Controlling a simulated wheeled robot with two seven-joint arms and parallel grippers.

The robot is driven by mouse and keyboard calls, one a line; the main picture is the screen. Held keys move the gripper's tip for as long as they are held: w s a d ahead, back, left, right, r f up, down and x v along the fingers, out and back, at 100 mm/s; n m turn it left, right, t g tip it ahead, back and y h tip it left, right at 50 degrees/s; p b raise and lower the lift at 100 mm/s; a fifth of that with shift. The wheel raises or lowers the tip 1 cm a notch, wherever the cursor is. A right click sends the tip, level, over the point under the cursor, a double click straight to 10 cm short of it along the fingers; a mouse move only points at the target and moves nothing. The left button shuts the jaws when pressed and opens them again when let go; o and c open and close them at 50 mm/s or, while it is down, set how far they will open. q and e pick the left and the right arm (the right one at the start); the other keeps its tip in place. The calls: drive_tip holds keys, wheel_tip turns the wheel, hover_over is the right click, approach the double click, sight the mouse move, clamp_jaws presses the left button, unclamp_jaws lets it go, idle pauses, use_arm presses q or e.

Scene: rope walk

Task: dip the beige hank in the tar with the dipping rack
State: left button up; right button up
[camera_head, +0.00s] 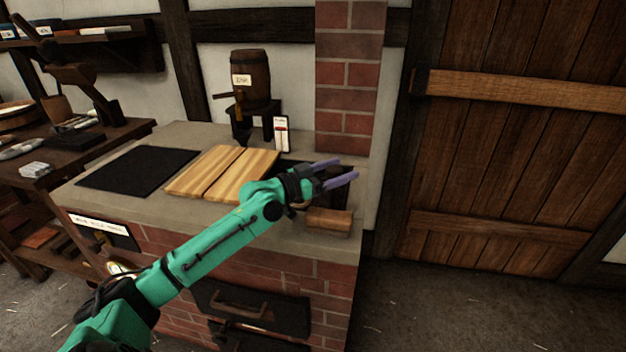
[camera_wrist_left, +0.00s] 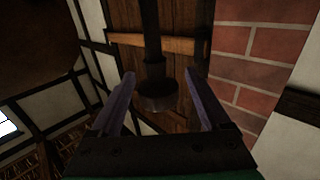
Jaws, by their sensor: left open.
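My left gripper (camera_head: 332,172) reaches over the right end of the brick-sided bench, its two purple fingers open and pointing right. In the left wrist view the fingers (camera_wrist_left: 160,108) stand wide apart. A dark cylinder on a dark upright bar (camera_wrist_left: 157,95) shows between them; I cannot tell whether it lies within their reach. A two-part striped wooden lid (camera_head: 220,172) lies on the bench top, left of the gripper. Dark parts just below the gripper are partly hidden by it. I cannot make out the beige hank, the tar or the dipping rack for certain. My right gripper is out of view.
A wooden block (camera_head: 329,221) sits at the bench's front right. A black mat (camera_head: 137,169) lies at its left. A labelled barrel (camera_head: 250,80) on a stand and a small gauge (camera_head: 282,133) are at the back. A brick pillar (camera_head: 349,90) rises behind; a cluttered table (camera_head: 93,138) is left.

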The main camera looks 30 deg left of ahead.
use_arm(q)
drive_tip(key=b+v, duration=0.5)
drive_tip(key=v, duration=0.8)
